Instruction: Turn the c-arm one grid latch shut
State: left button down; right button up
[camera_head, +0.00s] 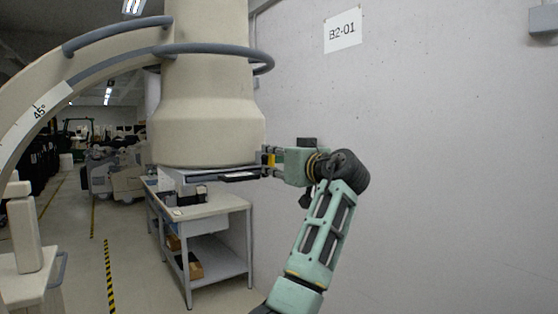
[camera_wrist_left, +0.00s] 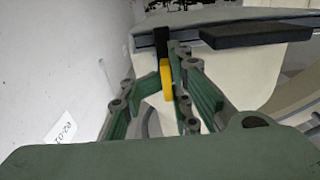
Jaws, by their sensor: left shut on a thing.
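The c-arm's large cream housing (camera_head: 208,125) hangs in the upper middle of the head view, with a flat grid tray (camera_head: 205,174) under it. The small yellow latch (camera_head: 271,159) is at the tray's right end; in the left wrist view the yellow latch (camera_wrist_left: 167,80) stands upright beside a black piece (camera_wrist_left: 161,42). My left gripper (camera_head: 267,166) is at that end, shut on the latch, its green fingers (camera_wrist_left: 176,72) on either side of it. The fingers partly hide the latch. My right gripper is in neither view.
A grey wall (camera_head: 420,120) with a B2-01 sign (camera_head: 342,31) stands close to the right of my arm. A metal table (camera_head: 225,207) with a lower shelf is below the housing. The c-arm's curved arc (camera_head: 60,90) fills the upper left. Open floor lies at left.

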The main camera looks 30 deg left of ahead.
pick_arm(q)
jog(key=shift+s+a, duration=0.2)
jog(key=shift+a, duration=0.1)
jog(key=c, duration=2)
grip_release()
jog(key=shift+o, duration=0.7)
jog(key=shift+a, duration=0.4)
jog(key=shift+d, duration=0.15)
jog(key=shift+d, duration=0.2)
jog(key=v, duration=1.1)
jog(key=shift+d, duration=0.3)
jog(key=shift+s, duration=0.1)
